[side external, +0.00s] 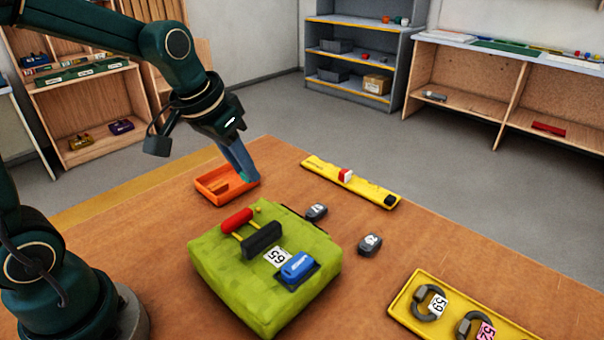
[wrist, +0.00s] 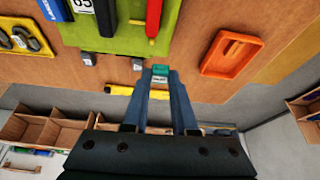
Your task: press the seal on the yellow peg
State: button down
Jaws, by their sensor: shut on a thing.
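My gripper (side external: 244,176) is shut on a small teal-green seal with a pale label (wrist: 160,73), held between its fingertips. The wrist view shows the seal clearly; in the side view it is hard to make out. The yellow peg (side external: 257,209) is small and stands at the far edge of the lime-green padded case (side external: 215,262), near the end of a red bar. In the wrist view the peg (wrist: 152,42) shows beyond the seal, apart from it. In the side view the gripper is behind the case, by the orange tray (side external: 207,198).
On the case are a red handle (side external: 236,220), a black block (side external: 262,239) and a blue part (side external: 297,266). Two grey tags (side external: 317,211) lie beside it. A yellow strip (side external: 372,187) lies behind; a yellow tray (side external: 403,303) holds grey shackles. Bare table lies between.

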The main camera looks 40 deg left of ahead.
aim_at(258, 208)
jog(key=shift+m, duration=0.3)
jog(key=shift+d+f, duration=0.25)
jog(key=shift+f, duration=0.55)
jog(key=shift+d+f, duration=0.2)
jog(key=shift+f, duration=0.55)
jog(key=shift+d+f, duration=0.25)
jog(key=shift+f, duration=0.55)
jog(key=shift+f, duration=0.8)
jog(key=c, duration=0.6)
grip_release()
jog(key=shift+r, duration=0.1)
jog(key=shift+v, duration=2.45)
